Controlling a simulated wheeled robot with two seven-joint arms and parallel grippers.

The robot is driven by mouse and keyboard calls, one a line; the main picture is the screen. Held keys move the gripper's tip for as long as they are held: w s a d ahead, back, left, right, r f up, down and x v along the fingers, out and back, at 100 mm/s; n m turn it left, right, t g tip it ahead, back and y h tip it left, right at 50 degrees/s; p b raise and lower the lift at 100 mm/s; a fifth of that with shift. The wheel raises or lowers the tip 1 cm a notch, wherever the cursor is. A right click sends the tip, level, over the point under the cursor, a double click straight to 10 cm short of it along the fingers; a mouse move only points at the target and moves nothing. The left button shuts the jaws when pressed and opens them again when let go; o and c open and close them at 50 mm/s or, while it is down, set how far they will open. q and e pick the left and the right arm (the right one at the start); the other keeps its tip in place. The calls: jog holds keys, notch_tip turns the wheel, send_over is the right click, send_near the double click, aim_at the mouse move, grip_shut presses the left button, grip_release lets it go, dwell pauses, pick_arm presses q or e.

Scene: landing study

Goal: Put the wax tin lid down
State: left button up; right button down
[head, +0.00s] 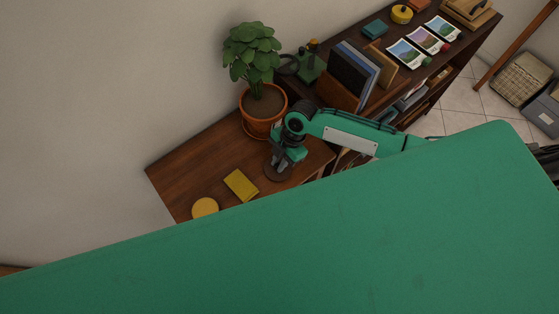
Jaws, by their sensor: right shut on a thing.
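My right gripper (282,160) reaches down over the wooden cabinet top (190,170), its arm coming in from the right. It is shut on a dark brown round disc, which looks like the wax tin lid (276,174). The disc is low over the wood, and I cannot tell whether it touches. The gripper hides part of it. A round yellow thing (205,207), perhaps the open wax tin, is on the cabinet top to the left. A folded yellow cloth (241,185) lies between it and the disc. My left gripper is not in view.
A potted plant (263,105) stands just behind the gripper. A dark shelf (395,100) with upright books (355,75), picture cards (405,53) and small things stands to the right. My large green body part covers the foreground. Bare wood shows left of the plant.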

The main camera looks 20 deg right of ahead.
jog(key=shift+f, duration=0.3)
jog(key=shift+f, duration=0.15)
jog(key=c, duration=1.4)
grip_release()
jog(key=shift+o, duration=0.2)
jog(key=shift+r, duration=0.25)
jog(key=b+v, duration=0.1)
jog(key=v, duration=1.1)
jog(key=shift+b, duration=0.35)
jog(key=shift+f, duration=0.1)
